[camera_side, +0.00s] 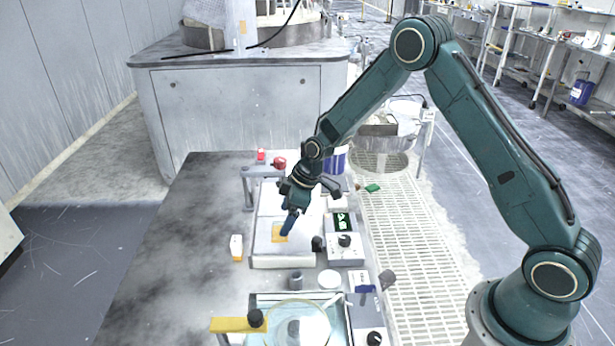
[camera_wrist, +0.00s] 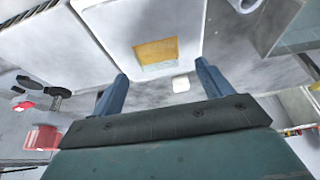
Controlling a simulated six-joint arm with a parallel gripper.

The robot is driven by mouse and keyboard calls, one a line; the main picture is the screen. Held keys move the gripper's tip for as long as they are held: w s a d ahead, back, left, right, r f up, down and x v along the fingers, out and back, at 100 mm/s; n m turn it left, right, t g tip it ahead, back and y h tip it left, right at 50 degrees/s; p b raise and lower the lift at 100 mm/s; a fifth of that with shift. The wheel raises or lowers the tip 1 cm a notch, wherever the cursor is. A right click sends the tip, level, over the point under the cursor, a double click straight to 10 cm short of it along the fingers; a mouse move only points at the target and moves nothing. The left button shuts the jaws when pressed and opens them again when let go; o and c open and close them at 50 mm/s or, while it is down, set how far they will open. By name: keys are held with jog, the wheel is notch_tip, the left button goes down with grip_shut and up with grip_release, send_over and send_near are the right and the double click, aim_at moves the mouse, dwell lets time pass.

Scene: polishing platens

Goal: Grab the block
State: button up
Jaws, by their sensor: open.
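A yellow-orange square block (camera_wrist: 157,49) lies on a white plate (camera_wrist: 110,22) in the wrist view. In the side view this yellow piece (camera_side: 279,233) shows on the pale platform (camera_side: 285,261), partly behind my fingers. My gripper (camera_side: 288,229) points down over the platform, close to the yellow piece. In the wrist view my gripper's (camera_wrist: 161,69) two blue fingers stand apart, with the yellow block in line with the gap and beyond the tips. Nothing is held between them. I cannot tell the exact height of the tips above the plate.
A small white and yellow item (camera_side: 237,248) stands on the grey table (camera_side: 165,265) left of the platform. A control box (camera_side: 345,250) with a black knob is at the right. A round glass-like dish (camera_side: 297,325) is in front. The left table area is clear.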

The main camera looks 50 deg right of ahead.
aim_at(279, 228)
jog(key=shift+x, duration=2.15)
jog(key=shift+w+d, duration=0.1)
jog(key=shift+c, duration=0.5)
jog(key=shift+r, duration=0.1)
jog(key=c, duration=1)
